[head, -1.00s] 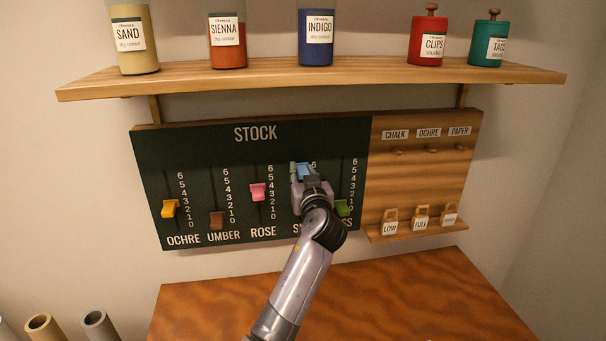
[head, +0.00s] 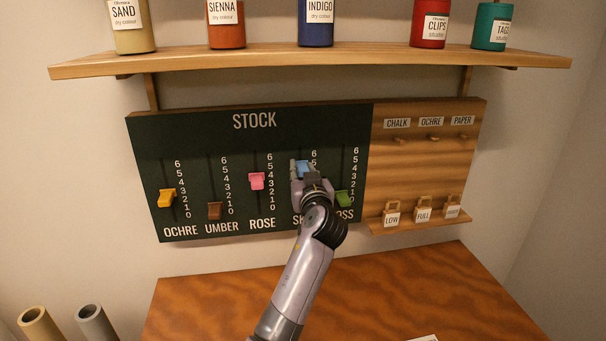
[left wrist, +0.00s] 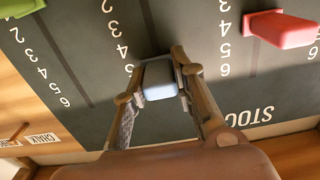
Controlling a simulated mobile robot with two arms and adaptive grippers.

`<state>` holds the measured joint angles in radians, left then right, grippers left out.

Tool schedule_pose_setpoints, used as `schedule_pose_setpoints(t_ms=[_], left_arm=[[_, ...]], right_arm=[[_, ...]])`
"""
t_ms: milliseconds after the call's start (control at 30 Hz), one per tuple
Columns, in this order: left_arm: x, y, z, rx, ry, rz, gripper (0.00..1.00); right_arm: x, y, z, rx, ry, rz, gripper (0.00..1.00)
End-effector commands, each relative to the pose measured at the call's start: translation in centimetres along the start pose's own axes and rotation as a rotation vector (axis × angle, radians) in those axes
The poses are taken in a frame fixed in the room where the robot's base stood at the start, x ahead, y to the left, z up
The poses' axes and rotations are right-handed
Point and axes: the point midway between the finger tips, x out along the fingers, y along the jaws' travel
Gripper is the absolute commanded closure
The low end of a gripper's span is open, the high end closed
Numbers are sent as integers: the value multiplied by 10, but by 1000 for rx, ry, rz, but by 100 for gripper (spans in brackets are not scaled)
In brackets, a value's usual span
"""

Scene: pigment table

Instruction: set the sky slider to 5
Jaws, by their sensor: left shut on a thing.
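The dark stock board (head: 235,140) hangs on the wall with slider slots, each with a printed scale. The light blue sky slider (head: 304,167) sits high in its slot, about level with the 5. My left gripper (head: 304,174) is shut on it, coming from below and in front. The left wrist view, turned upside down, shows the blue slider (left wrist: 159,82) between the two fingers, close to the mark 5. The gripper covers the lower scale numbers and part of the SKY label. My right gripper is not in view.
The green moss slider (head: 344,199) is just right of my gripper, and the pink rose slider (head: 257,181) is to its left. A wooden shelf (head: 310,59) with jars runs above the board. A wooden table (head: 220,300) lies below.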

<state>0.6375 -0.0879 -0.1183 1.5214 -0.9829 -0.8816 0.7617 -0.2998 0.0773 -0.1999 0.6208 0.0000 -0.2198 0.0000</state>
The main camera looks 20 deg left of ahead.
Motion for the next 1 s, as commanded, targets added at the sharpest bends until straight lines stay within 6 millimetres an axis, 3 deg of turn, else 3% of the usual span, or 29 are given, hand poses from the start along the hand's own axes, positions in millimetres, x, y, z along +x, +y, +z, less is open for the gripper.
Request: schedule_pose_setpoints(t_ms=[167,200,500,800,1000], left_arm=[[0,0,-1,0,-1,1,100],[0,0,-1,0,-1,1,74],[0,0,-1,0,-1,1,55],[-2,0,-1,0,-1,1,55],[-26,1,0,-2,-2,2,55]], right_arm=[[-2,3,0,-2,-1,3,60],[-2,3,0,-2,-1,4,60],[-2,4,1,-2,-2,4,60],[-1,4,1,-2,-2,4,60],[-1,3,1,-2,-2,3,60]])
